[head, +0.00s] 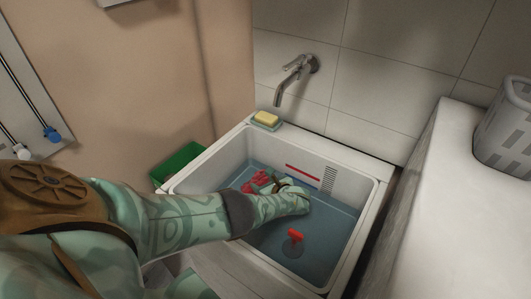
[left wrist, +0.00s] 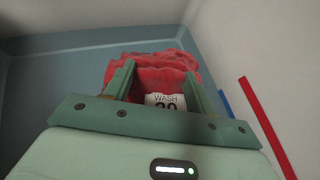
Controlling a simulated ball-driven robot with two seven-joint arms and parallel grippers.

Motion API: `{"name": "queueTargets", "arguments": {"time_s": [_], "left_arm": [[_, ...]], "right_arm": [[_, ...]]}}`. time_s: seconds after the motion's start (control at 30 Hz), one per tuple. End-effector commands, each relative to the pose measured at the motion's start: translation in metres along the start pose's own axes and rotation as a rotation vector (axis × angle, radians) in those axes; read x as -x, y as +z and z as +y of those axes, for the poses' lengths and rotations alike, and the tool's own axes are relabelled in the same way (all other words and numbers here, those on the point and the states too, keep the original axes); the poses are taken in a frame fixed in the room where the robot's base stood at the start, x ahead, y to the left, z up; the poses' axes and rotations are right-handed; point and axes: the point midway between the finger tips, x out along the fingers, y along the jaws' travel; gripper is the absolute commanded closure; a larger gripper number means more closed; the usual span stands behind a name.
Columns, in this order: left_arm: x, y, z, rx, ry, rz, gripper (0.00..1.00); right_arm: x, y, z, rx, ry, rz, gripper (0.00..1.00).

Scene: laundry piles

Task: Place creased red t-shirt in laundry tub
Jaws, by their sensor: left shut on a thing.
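The creased red t-shirt (left wrist: 155,75) is between the green fingers of my left gripper (left wrist: 155,85) in the left wrist view. A white label on it reads "WASH", with a partly hidden number below. In the head view the red t-shirt (head: 255,182) shows partly behind my left gripper (head: 268,183). Both are inside the laundry tub (head: 372,210), over its blue-grey bottom near the left back part. My left gripper is shut on the t-shirt. Whether the t-shirt touches the bottom I cannot tell. My right gripper is not in view.
A red-handled plug or stopper (head: 294,238) is on the tub's bottom. A faucet (head: 290,78) hangs over the back rim, with a yellow soap (head: 266,119) on the rim. A green box (head: 180,162) is left of the tub; a grey basket (head: 505,130) stands on the right ledge.

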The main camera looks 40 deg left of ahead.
Motion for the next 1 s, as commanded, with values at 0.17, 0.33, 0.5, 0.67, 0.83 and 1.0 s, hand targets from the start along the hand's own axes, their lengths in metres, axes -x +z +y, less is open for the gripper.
{"name": "queueTargets", "arguments": {"time_s": [0.17, 0.33, 0.5, 0.67, 0.83, 1.0], "left_arm": [[-0.015, -0.006, -0.002, 0.001, 0.001, -0.002, 0.72], [-0.030, -0.033, -0.002, -0.003, 0.001, -0.001, 0.72], [-0.028, -0.030, -0.003, 0.002, -0.001, -0.001, 0.71], [-0.029, -0.031, -0.003, 0.002, -0.001, -0.001, 0.72], [-0.029, -0.032, -0.003, 0.002, -0.001, 0.000, 0.23], [-0.029, -0.032, -0.003, 0.002, -0.001, -0.001, 0.23]], "right_arm": [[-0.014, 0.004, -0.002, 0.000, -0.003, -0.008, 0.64], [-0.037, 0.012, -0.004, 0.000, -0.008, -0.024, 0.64], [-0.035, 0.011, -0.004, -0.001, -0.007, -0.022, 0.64], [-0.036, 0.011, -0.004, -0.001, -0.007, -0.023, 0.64], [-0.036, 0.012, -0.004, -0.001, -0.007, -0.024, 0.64], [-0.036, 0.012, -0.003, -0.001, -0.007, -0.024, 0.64]]}}
